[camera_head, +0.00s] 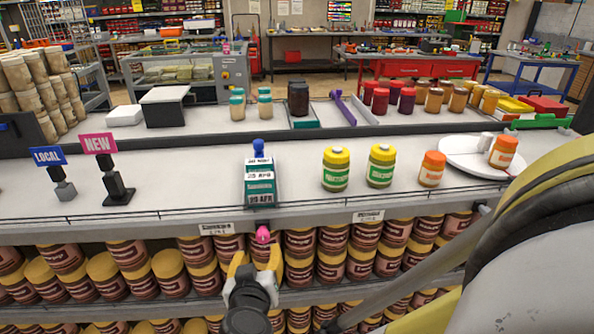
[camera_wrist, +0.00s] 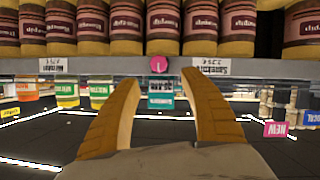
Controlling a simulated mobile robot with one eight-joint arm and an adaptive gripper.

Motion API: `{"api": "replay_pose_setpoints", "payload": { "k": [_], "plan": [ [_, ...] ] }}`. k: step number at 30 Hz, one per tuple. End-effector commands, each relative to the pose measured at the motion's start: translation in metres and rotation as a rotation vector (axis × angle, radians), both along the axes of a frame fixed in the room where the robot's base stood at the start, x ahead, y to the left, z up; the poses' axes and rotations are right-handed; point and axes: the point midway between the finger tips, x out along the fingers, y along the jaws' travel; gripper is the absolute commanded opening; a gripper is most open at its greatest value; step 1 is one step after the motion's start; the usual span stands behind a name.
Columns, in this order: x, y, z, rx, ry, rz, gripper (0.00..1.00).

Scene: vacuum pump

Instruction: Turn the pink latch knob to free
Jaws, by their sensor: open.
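The pink latch knob (camera_head: 263,234) is a small rounded piece at the front edge of the shelf, below the teal and white box. In the wrist view, which looks upside down, the pink knob (camera_wrist: 158,64) shows just beyond the fingertips, between them. My gripper (camera_head: 256,258) has its two yellow fingers spread, just below and in front of the knob in the head view. In the wrist view my gripper (camera_wrist: 160,80) is empty between the fingers. Whether a finger touches the knob cannot be told.
The teal box (camera_head: 260,184) with a blue top piece stands on the shelf (camera_head: 215,193) above. Two green jars with yellow lids (camera_head: 336,168) and an orange jar (camera_head: 431,169) stand right of it. Brown jars (camera_head: 331,240) crowd the lower shelf around my gripper.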

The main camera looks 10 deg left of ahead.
Motion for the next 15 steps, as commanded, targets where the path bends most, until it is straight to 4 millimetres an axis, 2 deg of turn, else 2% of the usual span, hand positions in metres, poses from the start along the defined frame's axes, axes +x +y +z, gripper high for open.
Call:
{"api": "replay_pose_setpoints", "payload": {
  "k": [9, 15],
  "plan": [
    [0.057, 0.008, -0.025, -0.001, 0.001, -0.003, 0.52],
    [0.084, 0.012, -0.035, -0.001, 0.002, -0.004, 0.52]
  ]
}}
